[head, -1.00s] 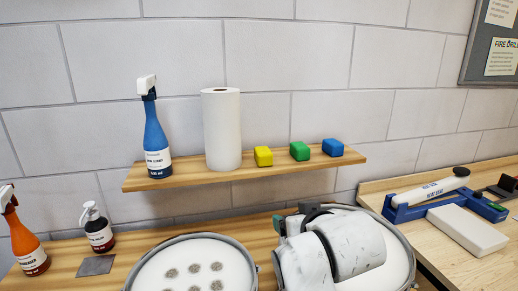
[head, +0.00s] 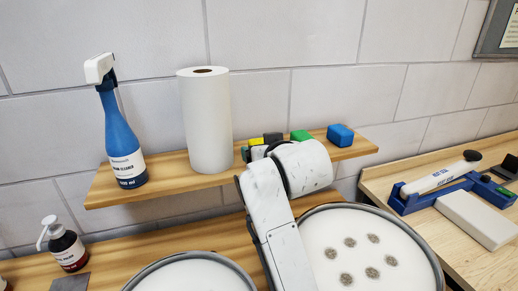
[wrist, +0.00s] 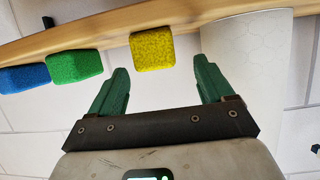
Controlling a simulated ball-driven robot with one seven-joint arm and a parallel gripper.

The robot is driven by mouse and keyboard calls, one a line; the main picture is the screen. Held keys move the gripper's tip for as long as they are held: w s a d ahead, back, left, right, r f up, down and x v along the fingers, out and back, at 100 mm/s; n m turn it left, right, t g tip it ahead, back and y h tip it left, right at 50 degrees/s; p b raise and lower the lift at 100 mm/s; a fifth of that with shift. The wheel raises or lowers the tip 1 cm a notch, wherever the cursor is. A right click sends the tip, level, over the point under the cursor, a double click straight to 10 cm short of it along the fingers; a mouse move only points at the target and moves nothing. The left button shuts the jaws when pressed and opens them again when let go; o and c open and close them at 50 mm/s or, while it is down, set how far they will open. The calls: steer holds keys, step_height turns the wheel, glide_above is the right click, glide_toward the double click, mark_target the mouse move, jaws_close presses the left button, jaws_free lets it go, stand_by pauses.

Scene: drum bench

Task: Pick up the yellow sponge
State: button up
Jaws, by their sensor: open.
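The yellow sponge (wrist: 152,50) sits on the wooden shelf. In the wrist view it lies just beyond the fingertips, between their lines, apart from both fingers. In the head view the yellow sponge (head: 256,141) shows only in part, behind my arm. My gripper (wrist: 163,66) has green fingers spread wide with nothing between them. In the head view my arm hides most of the gripper.
The paper towel roll (head: 206,120) stands left of the sponge, with a blue spray bottle (head: 121,135) further left. The green sponge (head: 300,136) and blue sponge (head: 340,135) are to its right. The shelf (head: 98,193) is against the wall; round drums stand below.

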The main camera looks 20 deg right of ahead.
steer(key=shift+d+p+x, duration=0.15)
steer(key=shift+p+x, duration=0.3)
steer(key=shift+x, duration=0.95)
steer(key=shift+d+p+x, duration=0.1)
steer(key=shift+p+x, duration=0.3)
steer(key=shift+x, duration=1.05)
steer(key=c, duration=1)
